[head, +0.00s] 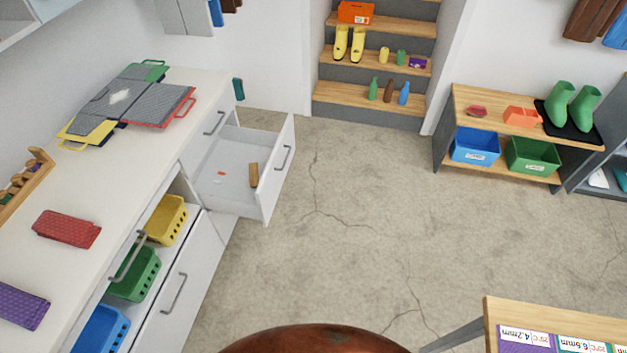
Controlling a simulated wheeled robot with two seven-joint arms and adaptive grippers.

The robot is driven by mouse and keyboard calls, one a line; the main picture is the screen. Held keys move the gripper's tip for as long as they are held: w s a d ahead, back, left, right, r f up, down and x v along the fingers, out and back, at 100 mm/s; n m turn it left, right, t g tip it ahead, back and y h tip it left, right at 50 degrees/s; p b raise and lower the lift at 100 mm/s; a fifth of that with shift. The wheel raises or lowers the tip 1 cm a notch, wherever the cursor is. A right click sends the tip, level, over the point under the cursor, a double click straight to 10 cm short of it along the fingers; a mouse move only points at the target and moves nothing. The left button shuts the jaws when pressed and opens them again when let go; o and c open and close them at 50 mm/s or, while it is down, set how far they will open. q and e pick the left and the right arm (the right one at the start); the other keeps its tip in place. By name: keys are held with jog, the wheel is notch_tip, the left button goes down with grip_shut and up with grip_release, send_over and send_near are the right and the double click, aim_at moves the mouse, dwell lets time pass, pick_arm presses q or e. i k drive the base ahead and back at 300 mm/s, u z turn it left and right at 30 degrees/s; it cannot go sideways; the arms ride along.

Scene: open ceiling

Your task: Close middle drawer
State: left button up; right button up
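A white drawer (228,188) is pulled out of the white counter unit at left. Its front panel (277,168) with a grey handle (283,158) faces right, over the floor. A brown block (253,174) and a small red item (221,173) lie inside it. Above it, a panel with a handle (214,123) sits shut under the countertop. What lies below the open drawer is mostly hidden by it. Neither of my grippers shows in the head view.
Yellow (167,220), green (135,274) and blue (101,331) baskets sit in the counter's near section. A reddish-brown rounded surface (313,340) is at bottom centre. A table (489,318) is bottom right. Bare floor (345,210) lies right of the drawer.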

aim_at(231, 152)
jog(key=z, duration=0.15)
jog(key=i, duration=1.35)
jog(key=z, duration=0.65)
